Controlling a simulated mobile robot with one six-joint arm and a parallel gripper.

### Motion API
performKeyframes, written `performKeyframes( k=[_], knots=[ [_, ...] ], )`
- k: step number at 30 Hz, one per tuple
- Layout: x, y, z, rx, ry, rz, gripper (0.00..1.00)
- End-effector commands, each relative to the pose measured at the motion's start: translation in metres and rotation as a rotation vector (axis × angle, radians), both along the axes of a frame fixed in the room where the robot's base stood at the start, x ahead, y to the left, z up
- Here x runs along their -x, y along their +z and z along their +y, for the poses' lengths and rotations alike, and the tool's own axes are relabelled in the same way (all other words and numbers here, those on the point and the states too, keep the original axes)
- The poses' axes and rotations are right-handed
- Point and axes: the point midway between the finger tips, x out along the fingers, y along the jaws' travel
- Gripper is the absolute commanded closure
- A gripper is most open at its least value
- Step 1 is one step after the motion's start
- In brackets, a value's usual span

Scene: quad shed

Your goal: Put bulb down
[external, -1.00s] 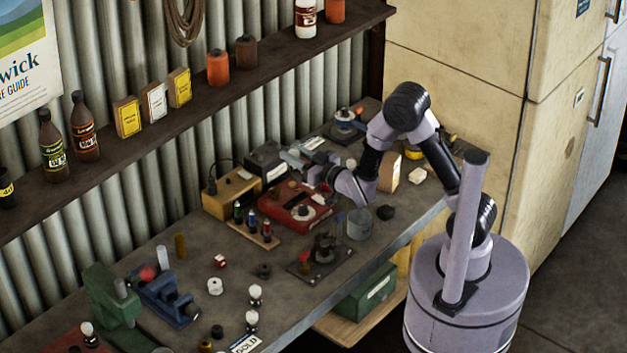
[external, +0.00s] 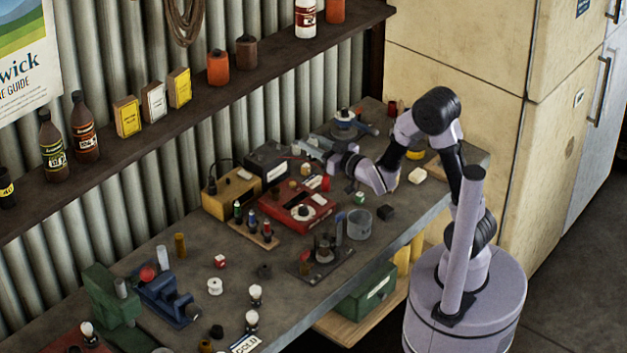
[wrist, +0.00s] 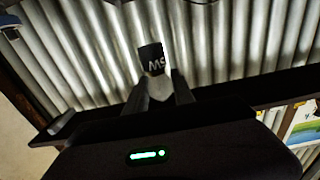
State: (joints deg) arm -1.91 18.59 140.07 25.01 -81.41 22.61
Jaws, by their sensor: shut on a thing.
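My gripper (wrist: 163,86) is shut on the bulb (wrist: 151,57) in the wrist view. The bulb shows a black part with white lettering, "MS", and a pale lower part between the fingers. In the external view my gripper (external: 308,147) is level, above the back of the workbench (external: 345,283), near the dark box and the red case. The bulb is too small to make out there. Other white round bulbs on dark bases (external: 255,295) stand at the front left of the bench.
A red case (external: 298,205), a yellow box (external: 232,193) and a dark box (external: 268,160) crowd the bench below and left of my gripper. A grey cup (external: 359,224) stands near the front edge. A shelf (external: 230,98) runs along the corrugated wall.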

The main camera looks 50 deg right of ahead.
Motion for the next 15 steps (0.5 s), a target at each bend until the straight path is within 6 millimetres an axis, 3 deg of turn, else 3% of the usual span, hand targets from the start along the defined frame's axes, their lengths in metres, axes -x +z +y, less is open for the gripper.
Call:
performKeyframes(
  k=[8,11,15],
  knots=[
    [0.008,0.005,0.072,-0.002,0.037,0.002,1.00],
    [0.019,0.008,0.111,-0.002,0.056,0.001,1.00],
    [0.048,0.009,0.176,-0.001,0.084,0.002,1.00]
  ],
)
